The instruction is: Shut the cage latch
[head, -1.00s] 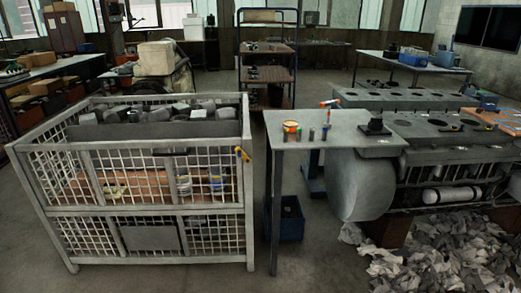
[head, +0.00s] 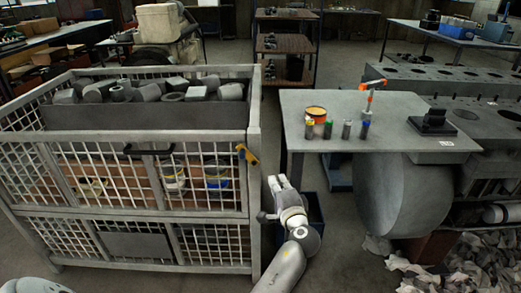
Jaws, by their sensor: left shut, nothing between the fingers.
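The wire-mesh cage (head: 254,120) stands at the left, with grey metal parts in its top. Its yellow-orange latch (head: 247,154) is on the right front corner post and sits tilted. A dark handle (head: 148,151) is on the front of the cage. My left gripper (head: 278,182) is shut and empty. In the picture it is below and to the right of the latch, apart from it, beside the corner post. My right gripper is not in view.
A grey table (head: 385,105) just right of the cage holds an orange-lidded tin (head: 316,113), small cylinders and an orange-tipped tool (head: 370,92). A dark blue bin (head: 315,212) is on the floor beneath. An engine block stands at the right.

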